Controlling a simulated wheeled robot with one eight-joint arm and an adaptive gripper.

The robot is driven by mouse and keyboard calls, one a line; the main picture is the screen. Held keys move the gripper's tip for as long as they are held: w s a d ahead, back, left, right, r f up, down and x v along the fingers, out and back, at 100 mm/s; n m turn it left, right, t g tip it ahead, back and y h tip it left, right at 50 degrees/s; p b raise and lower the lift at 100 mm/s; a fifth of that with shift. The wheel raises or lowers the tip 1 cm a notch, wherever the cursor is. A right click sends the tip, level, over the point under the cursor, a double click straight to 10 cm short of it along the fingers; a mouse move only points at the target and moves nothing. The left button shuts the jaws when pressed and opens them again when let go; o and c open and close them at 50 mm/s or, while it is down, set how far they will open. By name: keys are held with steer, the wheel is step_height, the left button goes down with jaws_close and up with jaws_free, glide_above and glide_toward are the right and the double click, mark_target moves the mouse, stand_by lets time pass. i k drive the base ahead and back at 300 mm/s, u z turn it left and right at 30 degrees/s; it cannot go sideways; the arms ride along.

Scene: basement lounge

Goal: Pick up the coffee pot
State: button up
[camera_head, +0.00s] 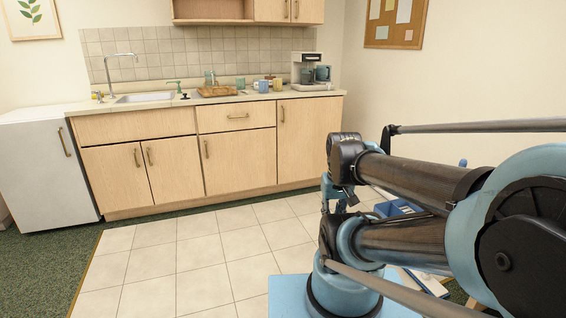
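A coffee maker (303,70) stands at the right end of the kitchen counter, near the wall corner. A small dark, bluish pot (322,74) shows at its right side and looks like the coffee pot. I cannot tell whether it sits in the machine or beside it. My arm is folded in the right foreground. What looks like my gripper (333,194) hangs at the near end of the folded arm, low in front of the cabinets and far from the pot. Its fingers are too small and overlapped to read.
The counter (140,106) holds a sink (145,97), a wooden tray (217,91) and several cups and jars left of the coffee maker. A white fridge (45,170) stands at the left. The tiled floor (195,262) before the cabinets is clear.

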mark_target(306, 73)
steer(key=z, duration=0.25)
steer(key=i, duration=3.35)
steer(key=u, duration=0.2)
